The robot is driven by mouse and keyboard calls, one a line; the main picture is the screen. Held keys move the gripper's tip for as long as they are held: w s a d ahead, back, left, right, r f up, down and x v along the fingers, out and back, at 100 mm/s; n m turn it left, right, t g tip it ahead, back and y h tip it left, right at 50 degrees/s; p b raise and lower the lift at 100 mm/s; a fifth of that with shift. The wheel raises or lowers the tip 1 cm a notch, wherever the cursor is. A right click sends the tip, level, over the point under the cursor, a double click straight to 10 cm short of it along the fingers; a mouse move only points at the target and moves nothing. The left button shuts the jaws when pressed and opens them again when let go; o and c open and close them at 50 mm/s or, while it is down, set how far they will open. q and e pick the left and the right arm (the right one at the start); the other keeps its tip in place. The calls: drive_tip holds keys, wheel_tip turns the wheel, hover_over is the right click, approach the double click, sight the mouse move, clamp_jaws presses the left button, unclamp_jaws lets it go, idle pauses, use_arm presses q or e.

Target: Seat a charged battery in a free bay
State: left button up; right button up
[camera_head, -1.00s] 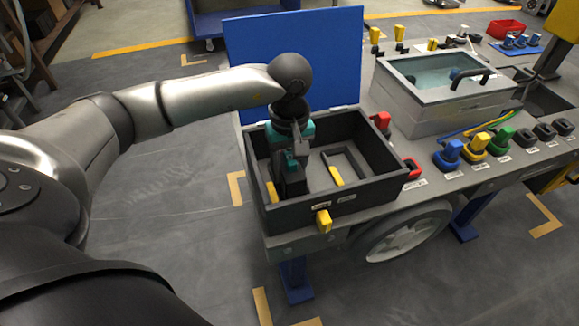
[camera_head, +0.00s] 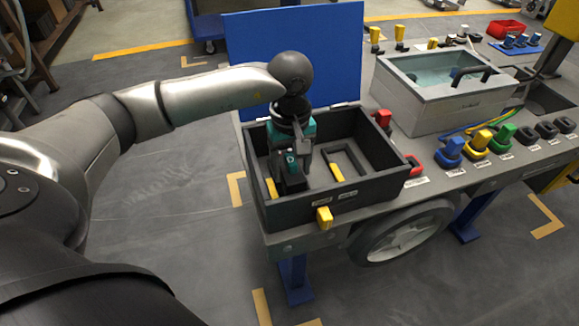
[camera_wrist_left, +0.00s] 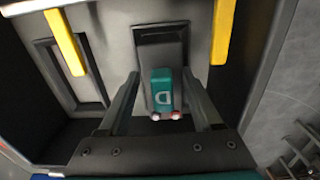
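A teal battery (camera_head: 291,160) with a pale letter D stands in the left bay area of the dark open box (camera_head: 375,187). In the left wrist view the battery (camera_wrist_left: 163,92) sits at a dark block in that bay. My left gripper (camera_head: 303,158) reaches down into the box. In the wrist view its fingers (camera_wrist_left: 165,112) stand on either side of the battery with gaps, so it is open. How deep the battery sits is hard to tell. The other bay (camera_head: 345,163) looks empty; it also shows in the wrist view (camera_wrist_left: 72,72). My right gripper is out of view.
Yellow latches (camera_head: 336,173) stand by the bays. The blue lid (camera_head: 295,60) is raised behind the box. A yellow knob (camera_head: 324,218) projects at the box front. A glass-topped bin (camera_head: 445,95) and coloured connectors (camera_head: 478,143) stand to the right.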

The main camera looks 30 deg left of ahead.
use_arm(q)
drive_tip(key=o, duration=0.4)
drive_tip(key=shift+s+f, duration=0.25)
drive_tip(key=shift+f, duration=0.5)
drive_tip(key=shift+a, duration=0.1)
wheel_tip(320, 180, up, 17)
drive_tip(key=p, duration=0.6)
drive_tip(key=shift+w+f, duration=0.1)
drive_tip(key=shift+w, duration=0.05)
